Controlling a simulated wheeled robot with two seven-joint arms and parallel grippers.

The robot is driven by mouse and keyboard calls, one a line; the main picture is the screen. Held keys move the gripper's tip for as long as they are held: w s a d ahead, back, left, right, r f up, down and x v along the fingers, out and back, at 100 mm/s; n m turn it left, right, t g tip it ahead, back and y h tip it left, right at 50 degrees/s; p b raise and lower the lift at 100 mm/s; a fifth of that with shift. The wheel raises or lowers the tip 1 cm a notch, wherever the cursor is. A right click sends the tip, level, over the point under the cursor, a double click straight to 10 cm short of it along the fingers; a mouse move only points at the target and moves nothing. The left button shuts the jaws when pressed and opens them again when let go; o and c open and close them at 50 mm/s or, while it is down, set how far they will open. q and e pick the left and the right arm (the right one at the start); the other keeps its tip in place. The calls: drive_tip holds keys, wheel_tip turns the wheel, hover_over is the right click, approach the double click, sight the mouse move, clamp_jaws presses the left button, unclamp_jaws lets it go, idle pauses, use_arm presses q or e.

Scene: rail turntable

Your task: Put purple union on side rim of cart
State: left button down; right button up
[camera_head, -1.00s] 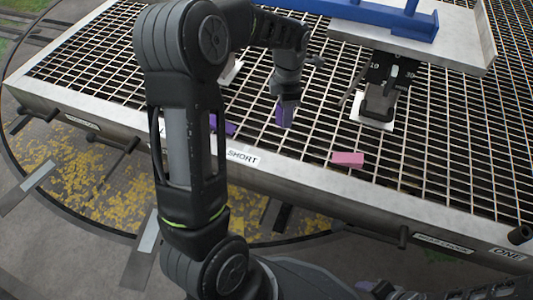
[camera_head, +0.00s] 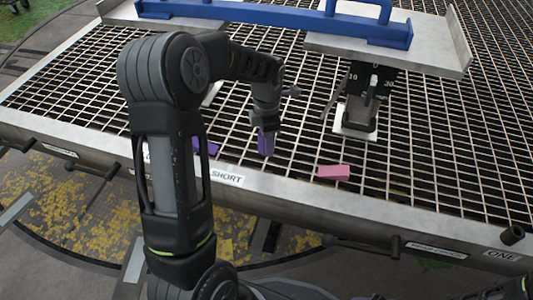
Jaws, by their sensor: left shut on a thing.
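My left gripper (camera_head: 266,128) is shut on a purple piece (camera_head: 267,143), held over the grating with its lower end pointing down. I cannot tell whether it touches the grating. A second purple piece (camera_head: 205,147) lies near the front rim, partly hidden behind my left arm. Which of the two is the union I cannot tell. The grated deck has a grey metal rim (camera_head: 290,192) along its front, with a "SHORT" label just left of the held piece. My right gripper is not in view.
A pink block (camera_head: 333,172) lies on the grating right of the held piece. Behind it stands a black post with a dial (camera_head: 363,95) on a white base, under a grey tray with a blue frame (camera_head: 270,15). Open grating lies at the right.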

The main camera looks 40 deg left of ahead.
sight(267, 161)
use_arm(q)
drive_tip(key=shift+f+b, duration=1.2)
drive_tip(key=shift+f, duration=1.25)
drive_tip(key=shift+f, duration=0.1)
drive_tip(key=shift+f, duration=0.15)
drive_tip(key=c, duration=0.8)
unclamp_jaws()
drive_tip(key=shift+c, duration=0.2)
wheel_tip(267, 161, up, 12)
drive_tip(key=p, duration=0.4)
drive_tip(key=shift+r+p, duration=0.25)
drive_tip(key=shift+p, duration=0.15)
